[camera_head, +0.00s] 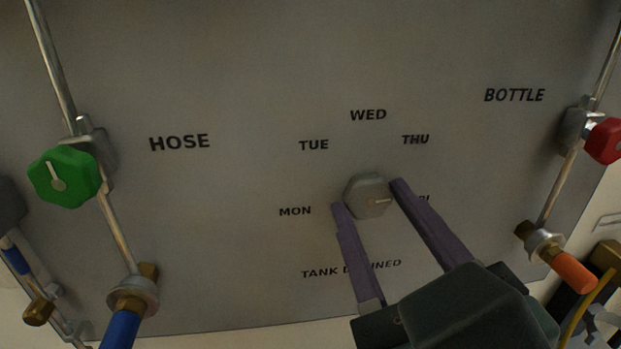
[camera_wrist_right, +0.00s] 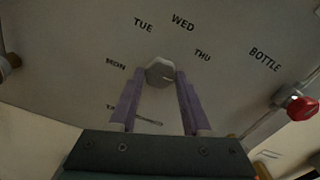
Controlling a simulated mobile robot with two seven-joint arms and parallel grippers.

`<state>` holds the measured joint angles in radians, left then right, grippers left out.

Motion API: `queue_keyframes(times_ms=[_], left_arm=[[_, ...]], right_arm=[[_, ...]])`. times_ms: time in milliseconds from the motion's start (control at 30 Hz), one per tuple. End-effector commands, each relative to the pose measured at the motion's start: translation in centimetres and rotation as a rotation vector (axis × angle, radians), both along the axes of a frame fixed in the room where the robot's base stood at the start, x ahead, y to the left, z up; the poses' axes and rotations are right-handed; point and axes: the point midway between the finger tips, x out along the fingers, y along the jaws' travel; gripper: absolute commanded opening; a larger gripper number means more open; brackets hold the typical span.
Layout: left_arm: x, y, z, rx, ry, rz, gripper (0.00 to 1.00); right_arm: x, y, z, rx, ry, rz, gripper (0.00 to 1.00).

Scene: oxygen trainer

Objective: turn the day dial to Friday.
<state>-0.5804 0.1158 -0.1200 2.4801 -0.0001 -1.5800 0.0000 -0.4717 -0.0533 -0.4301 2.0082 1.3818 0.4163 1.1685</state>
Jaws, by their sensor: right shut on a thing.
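The day dial (camera_head: 367,196) is a grey faceted knob on the panel, with day labels around it. Its pale pointer line points right, toward the label right of the dial, which a finger partly hides. MON, TUE, WED and THU are readable. My right gripper (camera_head: 368,196) has its purple fingers on either side of the dial, shut on it. The dial also shows between the fingertips in the right wrist view (camera_wrist_right: 160,72), where its pointer is too small to read. My left gripper is in neither view.
A green valve knob (camera_head: 64,177) on a pipe is at the left by the HOSE label. A red knob (camera_head: 604,141) is at the right by BOTTLE. A blue hose end (camera_head: 121,329) and an orange one (camera_head: 573,272) sit low.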

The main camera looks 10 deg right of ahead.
Motion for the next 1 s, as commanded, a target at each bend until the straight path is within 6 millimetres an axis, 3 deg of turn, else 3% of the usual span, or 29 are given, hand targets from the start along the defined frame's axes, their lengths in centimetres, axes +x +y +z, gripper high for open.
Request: queue_keyframes(times_ms=[767, 800, 1000], left_arm=[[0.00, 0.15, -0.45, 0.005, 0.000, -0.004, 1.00], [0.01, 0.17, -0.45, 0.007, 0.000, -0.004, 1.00], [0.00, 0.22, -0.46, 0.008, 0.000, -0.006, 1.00]], right_arm=[[0.00, 0.03, 0.01, 0.109, -0.006, 0.000, 0.00], [0.00, 0.03, 0.01, 0.109, -0.006, 0.000, 0.50], [0.00, 0.02, 0.00, 0.107, -0.006, 0.000, 0.73]])
